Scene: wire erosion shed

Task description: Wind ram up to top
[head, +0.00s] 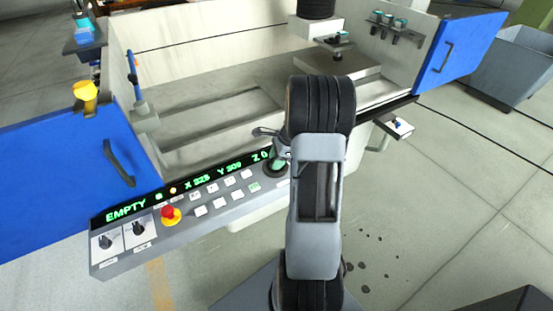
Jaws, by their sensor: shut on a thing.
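The machine's control panel (190,215) runs along its front edge. Its green display (185,186) reads EMPTY, X 325, Y 309 and a Z value starting with 0, the rest hidden by my arm. My gripper (275,153) is at the panel's right end, shut on a small upright control with a greenish part and a dark round base (275,168). My arm partly covers this control and its exact shape is unclear. I cannot pick out the ram for certain; a black ribbed cylinder (316,8) on a white block is cut off at the top edge.
A red stop button (170,215), two black knobs (138,228) and several pale buttons (220,203) are on the panel. Blue doors stand open left (70,185) and right (460,50). A grey bin (515,65) is far right.

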